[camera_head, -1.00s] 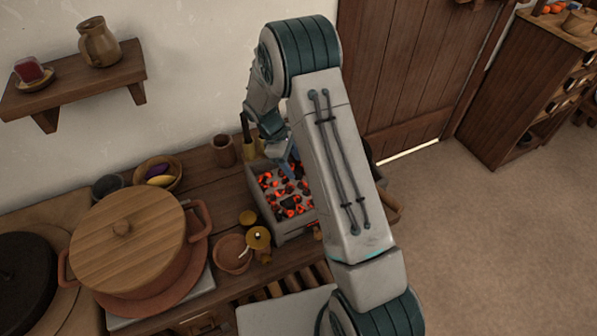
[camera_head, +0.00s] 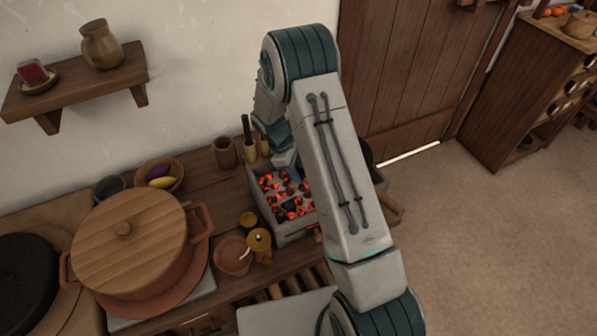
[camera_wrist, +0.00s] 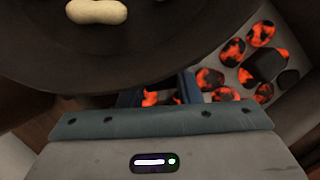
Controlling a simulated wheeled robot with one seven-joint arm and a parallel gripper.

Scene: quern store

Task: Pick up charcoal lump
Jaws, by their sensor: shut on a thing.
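Charcoal lumps, black with glowing orange patches, lie in a grey box (camera_head: 293,231) on the wooden table in the head view. Several lumps (camera_wrist: 265,65) also show at the right of the wrist view. My gripper (camera_wrist: 159,92) is low at the box, its blue fingers a little apart with a charcoal lump (camera_wrist: 161,98) between them. Most of that lump is hidden by the gripper body and a dark pan. In the head view my arm hides the fingertips and part of the box.
A dark round pan (camera_wrist: 130,62) with a pale, peanut-shaped thing (camera_wrist: 97,11) sits right beside my gripper. A large lidded pot (camera_head: 165,272), a small clay bowl (camera_head: 232,256) and a bowl of coloured items (camera_head: 176,184) stand left of the box.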

